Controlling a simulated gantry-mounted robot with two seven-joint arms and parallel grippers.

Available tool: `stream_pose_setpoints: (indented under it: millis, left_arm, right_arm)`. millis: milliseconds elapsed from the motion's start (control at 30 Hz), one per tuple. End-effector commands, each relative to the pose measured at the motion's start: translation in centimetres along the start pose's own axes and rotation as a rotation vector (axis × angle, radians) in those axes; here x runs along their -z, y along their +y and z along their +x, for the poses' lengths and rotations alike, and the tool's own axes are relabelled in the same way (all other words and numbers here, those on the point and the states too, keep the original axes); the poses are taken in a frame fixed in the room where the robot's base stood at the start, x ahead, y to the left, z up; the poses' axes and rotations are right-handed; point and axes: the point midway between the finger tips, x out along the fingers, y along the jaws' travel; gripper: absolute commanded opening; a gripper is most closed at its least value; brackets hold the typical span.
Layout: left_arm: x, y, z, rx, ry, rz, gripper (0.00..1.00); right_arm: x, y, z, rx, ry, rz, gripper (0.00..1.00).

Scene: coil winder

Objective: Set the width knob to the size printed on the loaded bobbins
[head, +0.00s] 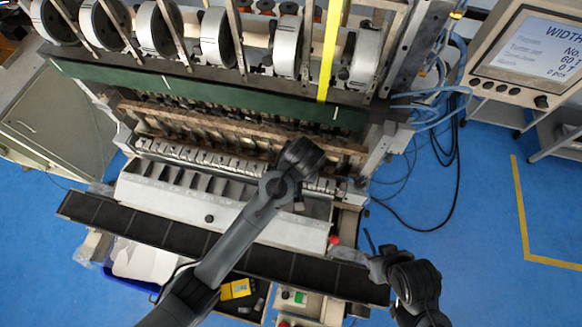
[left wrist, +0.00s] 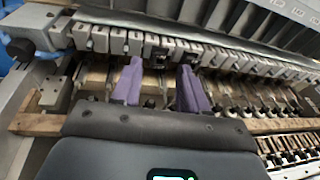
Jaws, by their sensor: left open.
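The screen (head: 545,50) at the upper right reads "WIDTH" with smaller lines below, partly cut off. A black knob (head: 541,101) sits below it, but I cannot tell if this is the width knob. Large white ring-shaped reels (head: 217,38) line the top of the winder; no size print is legible. My left gripper is over the winder's middle in the head view, its fingers hidden there. In the left wrist view it (left wrist: 160,88) is open, purple fingers apart, nothing between them, facing a row of grey blocks. My right gripper (head: 374,245) is at the winder's front right, its fingers unclear.
A dark rail (head: 150,227) runs along the winder's front. A red knob (head: 333,240) is near its right end. A yellow strip (head: 330,50) crosses the reels. Blue hoses (head: 440,100) and cables hang between winder and panel. Blue floor (head: 460,230) is clear at right.

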Motion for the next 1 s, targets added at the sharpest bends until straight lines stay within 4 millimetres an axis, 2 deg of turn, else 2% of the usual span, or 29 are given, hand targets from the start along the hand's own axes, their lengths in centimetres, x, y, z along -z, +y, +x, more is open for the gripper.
stream_pose_setpoints:
  millis: [67,167,500,767,1000]
  left_arm:
    - [1.1,-0.2,-0.6,0.003,0.026,-0.003,0.44]
    - [1.9,-0.4,-0.6,0.007,0.042,-0.005,0.44]
    - [2.3,-0.5,3.4,0.008,0.045,-0.006,0.44]
    - [2.3,-0.5,4.8,0.008,0.044,-0.006,0.44]
    - [2.6,-0.4,7.9,0.008,0.045,-0.004,0.44]
  right_arm:
    - [-0.6,-0.2,0.4,0.004,-0.012,0.000,0.43]
    - [-0.7,-0.2,0.4,0.005,-0.014,0.000,0.43]
    - [0.0,-0.1,-0.2,0.002,-0.003,0.001,0.43]
    - [0.1,0.0,-0.7,0.001,-0.002,0.001,0.43]
    - [0.4,0.0,-1.4,0.001,-0.001,0.001,0.43]
